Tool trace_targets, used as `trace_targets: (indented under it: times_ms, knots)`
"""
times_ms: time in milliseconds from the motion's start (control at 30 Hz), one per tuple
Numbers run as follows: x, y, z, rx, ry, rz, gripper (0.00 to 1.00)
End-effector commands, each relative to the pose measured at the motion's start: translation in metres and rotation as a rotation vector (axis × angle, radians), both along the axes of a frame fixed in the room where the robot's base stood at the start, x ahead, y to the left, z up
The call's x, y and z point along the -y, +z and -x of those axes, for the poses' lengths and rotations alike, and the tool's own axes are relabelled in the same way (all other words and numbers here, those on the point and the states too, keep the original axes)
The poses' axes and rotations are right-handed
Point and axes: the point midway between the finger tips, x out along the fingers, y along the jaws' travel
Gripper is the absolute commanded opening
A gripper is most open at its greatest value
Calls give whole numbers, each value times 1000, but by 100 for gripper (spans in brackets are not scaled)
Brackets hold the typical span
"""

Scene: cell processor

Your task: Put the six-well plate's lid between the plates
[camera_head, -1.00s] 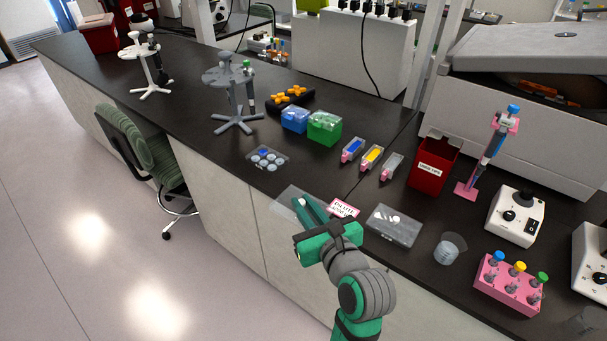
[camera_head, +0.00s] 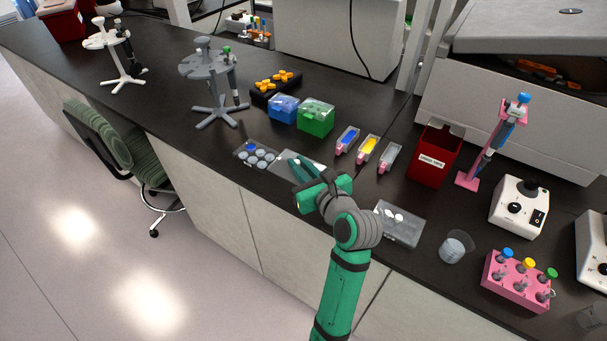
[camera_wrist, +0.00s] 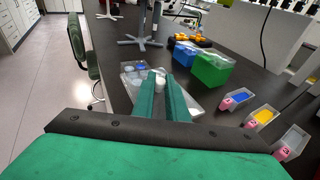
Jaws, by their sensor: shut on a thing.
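My gripper (camera_head: 293,162) is shut on the clear, flat lid (camera_head: 284,167), with the fingers reaching over it. In the wrist view the two green fingers (camera_wrist: 162,79) close around a small white knob, and the lid's pale sheet (camera_wrist: 203,103) shows to the right of them. The six-well plate (camera_head: 240,158), with one blue well and several pale ones, lies just left of the lid. The other, clear plate (camera_head: 408,236) lies to the right, beyond my arm, with small white parts on top. I cannot tell whether the lid touches the bench.
Behind the lid stand a blue box (camera_head: 284,108), a green box (camera_head: 316,117) and small troughs (camera_head: 347,140). A pipette stand (camera_head: 207,65) is at the back left. A red bin (camera_head: 433,155), a cup (camera_head: 455,247) and a pink rack (camera_head: 515,283) are at the right.

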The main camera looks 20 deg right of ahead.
Motion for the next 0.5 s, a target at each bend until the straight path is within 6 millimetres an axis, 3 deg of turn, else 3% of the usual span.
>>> trace_targets:
  times_ms: [200, 500]
  knots:
    - [16, -37, -26, -3, -2, -2, 0]
    - [25, -56, -40, 0, -3, 1, 0]
